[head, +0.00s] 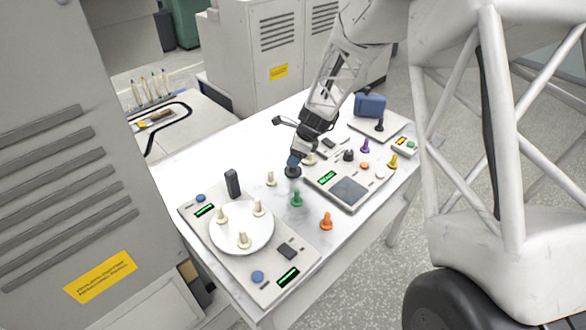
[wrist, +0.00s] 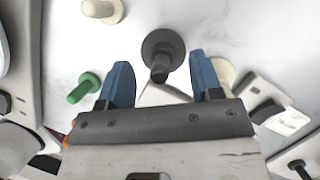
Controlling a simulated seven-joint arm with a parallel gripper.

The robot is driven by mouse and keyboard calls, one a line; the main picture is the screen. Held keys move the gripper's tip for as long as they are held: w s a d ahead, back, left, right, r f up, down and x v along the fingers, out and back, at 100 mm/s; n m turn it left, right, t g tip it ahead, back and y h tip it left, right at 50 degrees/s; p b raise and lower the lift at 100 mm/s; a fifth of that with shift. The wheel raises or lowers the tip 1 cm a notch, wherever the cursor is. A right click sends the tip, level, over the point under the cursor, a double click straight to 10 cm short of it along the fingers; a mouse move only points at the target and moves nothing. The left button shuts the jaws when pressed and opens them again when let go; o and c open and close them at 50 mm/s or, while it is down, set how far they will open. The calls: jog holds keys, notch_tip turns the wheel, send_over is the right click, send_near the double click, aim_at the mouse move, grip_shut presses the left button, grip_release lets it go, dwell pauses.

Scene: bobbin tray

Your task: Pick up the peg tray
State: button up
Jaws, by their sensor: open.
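No single thing is plainly the peg tray. The nearest match is a round white plate (head: 226,241) with several cream pegs standing on it, on a grey device at the table's near left. My gripper (head: 294,160) points down over the middle of the table, to the right of and beyond that plate. In the wrist view my gripper (wrist: 160,64) has its two blue fingers spread. A dark peg (wrist: 162,50) with a wide round flange shows between and just beyond the fingertips, apart from them. The same dark peg (head: 293,172) is directly below the gripper in the head view.
A green peg (head: 296,199), an orange peg (head: 326,221) and a cream peg (head: 270,179) stand nearby. A grey device (head: 345,188) with a dark pad lies to the right. A blue box (head: 370,105) stands at the back.

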jog(key=shift+x, duration=1.5)
jog(key=shift+c, duration=0.3)
jog(key=c, duration=0.9)
jog(key=shift+r, duration=0.2)
jog(key=shift+c, duration=0.2)
notch_tip(320, 180, up, 10)
jog(key=shift+f, duration=0.15)
jog(key=s+d+f, duration=0.1)
jog(key=s+d, duration=0.4)
jog(key=d, duration=0.3)
jog(key=s+d+f, duration=0.1)
jog(key=s+d, duration=0.4)
jog(key=d, duration=0.4)
jog(key=shift+d+f, duration=0.25)
jog(key=shift+d, duration=0.05)
